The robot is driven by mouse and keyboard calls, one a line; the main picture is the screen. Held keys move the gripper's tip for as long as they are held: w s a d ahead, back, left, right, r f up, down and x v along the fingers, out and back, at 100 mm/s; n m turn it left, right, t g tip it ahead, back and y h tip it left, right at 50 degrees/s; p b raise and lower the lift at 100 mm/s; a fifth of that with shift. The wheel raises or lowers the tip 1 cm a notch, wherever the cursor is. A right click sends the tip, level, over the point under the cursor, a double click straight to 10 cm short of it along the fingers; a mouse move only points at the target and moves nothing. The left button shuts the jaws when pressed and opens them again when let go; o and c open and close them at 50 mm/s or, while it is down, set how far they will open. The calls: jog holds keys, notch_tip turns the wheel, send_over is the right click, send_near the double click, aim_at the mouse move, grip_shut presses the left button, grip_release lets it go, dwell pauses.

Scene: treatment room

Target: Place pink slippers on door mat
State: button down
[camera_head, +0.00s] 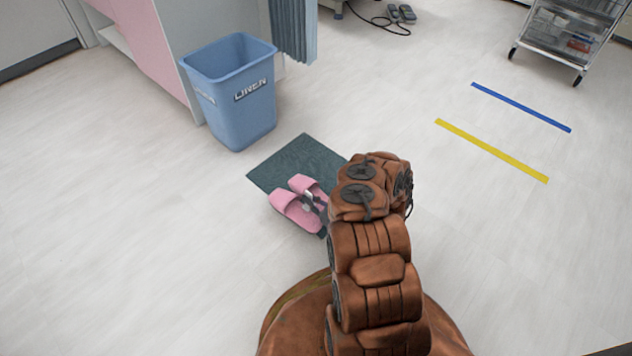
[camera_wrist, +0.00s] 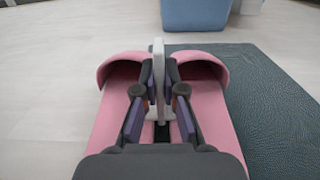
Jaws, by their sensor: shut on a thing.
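The pair of pink slippers (camera_head: 290,212) shows side by side at the near-left edge of the dark green door mat (camera_head: 290,160). In the wrist view, the left slipper (camera_wrist: 112,105) is over bare floor and the right slipper (camera_wrist: 222,120) overlaps the left side of the mat (camera_wrist: 265,85). My gripper (camera_wrist: 159,90) is shut on the pink slippers, with its fingers at the pale upright piece between them. My arm hides part of the mat in the head view. I cannot tell whether the slippers touch the mat or hang just above it.
A blue linen bin (camera_head: 232,95) stands just behind the mat, near a pink and white cabinet (camera_head: 150,45). Blue (camera_head: 520,106) and yellow (camera_head: 490,150) floor strips lie to the right. A wire cart (camera_head: 570,35) stands at the back right. The left floor is clear.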

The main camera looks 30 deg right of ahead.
jog(key=w+d+f+b, duration=0.1)
jog(key=w+d+b, duration=0.1)
jog(key=w+d, duration=0.1)
jog(key=w+d+f+b, duration=0.2)
jog(key=d, duration=0.1)
jog(key=w+d+f+b, duration=0.2)
jog(key=w+d, duration=0.1)
jog(key=shift+w+b, duration=0.35)
jog(key=shift+b, duration=0.05)
jog(key=shift+r, duration=0.15)
jog(key=c, duration=1.7)
grip_release()
jog(key=o, duration=0.4)
jog(key=shift+o, duration=0.2)
